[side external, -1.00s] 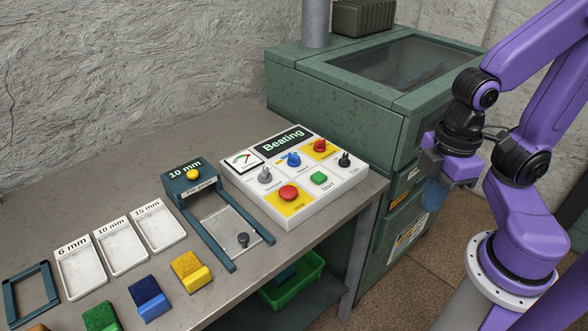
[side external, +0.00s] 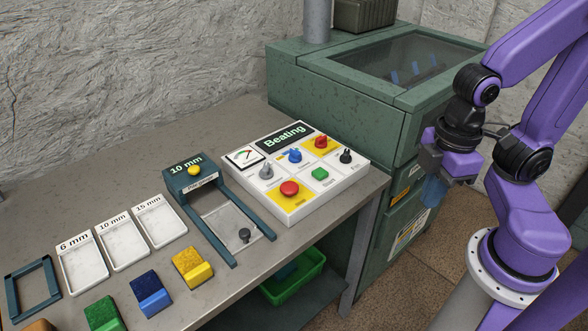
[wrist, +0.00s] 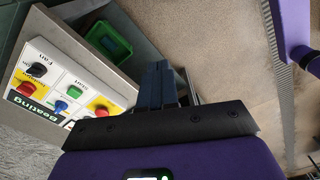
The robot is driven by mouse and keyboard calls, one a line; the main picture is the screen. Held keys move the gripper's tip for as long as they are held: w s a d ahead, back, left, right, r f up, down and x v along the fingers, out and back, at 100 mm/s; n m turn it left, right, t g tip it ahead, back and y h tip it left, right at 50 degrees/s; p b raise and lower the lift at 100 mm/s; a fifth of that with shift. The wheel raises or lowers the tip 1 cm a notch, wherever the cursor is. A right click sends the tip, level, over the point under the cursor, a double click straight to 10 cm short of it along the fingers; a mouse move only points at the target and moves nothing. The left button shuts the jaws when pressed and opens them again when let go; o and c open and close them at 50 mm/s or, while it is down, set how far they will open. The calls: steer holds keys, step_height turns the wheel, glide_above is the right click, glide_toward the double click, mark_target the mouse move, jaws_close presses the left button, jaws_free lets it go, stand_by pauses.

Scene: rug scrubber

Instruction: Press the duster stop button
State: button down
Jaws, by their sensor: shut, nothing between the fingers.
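The white control panel (side external: 258,196) lies on the table, its display (side external: 284,137) reading "Beating". A large round red button (side external: 289,188) sits on a yellow square at its front; the label there is too small to read surely. A green start button (side external: 320,174) is right of it. A red knob (side external: 321,141) sits on another yellow square at the back. My gripper (side external: 435,192) is shut and empty, right of the panel and well apart from it, in front of the green machine. In the wrist view, my gripper (wrist: 157,85) points past the table edge; the red button (wrist: 102,112) shows left of it.
The green duster cabinet (side external: 330,108) with a window (side external: 405,65) stands behind the panel. A gauge fixture (side external: 190,180), white trays (side external: 85,262) and coloured blocks (side external: 193,268) lie left. A green bin (side external: 293,276) is below the table. Space above the panel is clear.

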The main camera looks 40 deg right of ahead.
steer(key=w+a+m+t+y, duration=0.1)
steer(key=w+a+m+t, duration=0.15)
steer(key=w, duration=0.35)
steer(key=w+a+m+t+y, duration=0.1)
steer(key=w+a+m, duration=0.1)
steer(key=w+m, duration=0.35)
steer(key=m+t+y, duration=0.3)
steer(key=m+t, duration=0.1)
steer(key=m, duration=0.2)
glide_above(294, 186)
steer(key=shift+f, duration=0.4)
steer(key=shift+f, duration=4.4)
steer(key=shift+f, duration=0.2)
steer(key=shift+f, duration=0.25)
